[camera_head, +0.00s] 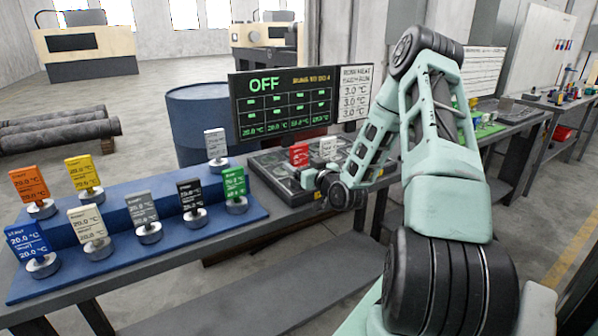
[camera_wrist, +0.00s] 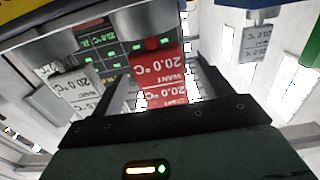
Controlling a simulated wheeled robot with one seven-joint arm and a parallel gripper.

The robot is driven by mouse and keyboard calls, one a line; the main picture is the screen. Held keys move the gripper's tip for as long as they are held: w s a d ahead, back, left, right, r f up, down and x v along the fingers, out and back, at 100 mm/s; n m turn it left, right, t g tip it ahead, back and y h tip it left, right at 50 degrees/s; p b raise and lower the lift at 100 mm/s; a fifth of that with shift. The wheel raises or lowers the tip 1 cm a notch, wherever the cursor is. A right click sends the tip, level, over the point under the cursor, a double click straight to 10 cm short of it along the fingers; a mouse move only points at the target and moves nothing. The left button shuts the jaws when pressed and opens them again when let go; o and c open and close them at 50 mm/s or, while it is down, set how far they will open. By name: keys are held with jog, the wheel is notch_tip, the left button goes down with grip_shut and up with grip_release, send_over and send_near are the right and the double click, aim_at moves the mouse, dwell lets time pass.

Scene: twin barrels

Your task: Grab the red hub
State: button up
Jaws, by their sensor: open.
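The red hub (camera_head: 299,155) shows as a red tag on the dark tray, left of a white-tagged hub (camera_head: 328,148). Its lower part is hidden in the head view. My gripper (camera_head: 316,180) is low at the tray's front edge, close to the red hub; its fingers are hard to make out there. In the wrist view the red hub's tag (camera_wrist: 162,78) appears upside down between the two open fingers of my gripper (camera_wrist: 160,88). I see no clear contact. The white-tagged hub (camera_wrist: 75,85) is outside the left finger.
A dark tray (camera_head: 270,172) lies on the bench below the OFF display board (camera_head: 285,100). A blue stepped rack (camera_head: 185,240) at left holds several coloured tagged hubs. A blue barrel (camera_head: 196,110) stands behind. A grey tag (camera_wrist: 255,42) shows at the wrist view's upper right.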

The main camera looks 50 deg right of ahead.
jog(key=shift+x, duration=1.1)
jog(key=shift+r, duration=0.1)
jog(key=c, duration=1.7)
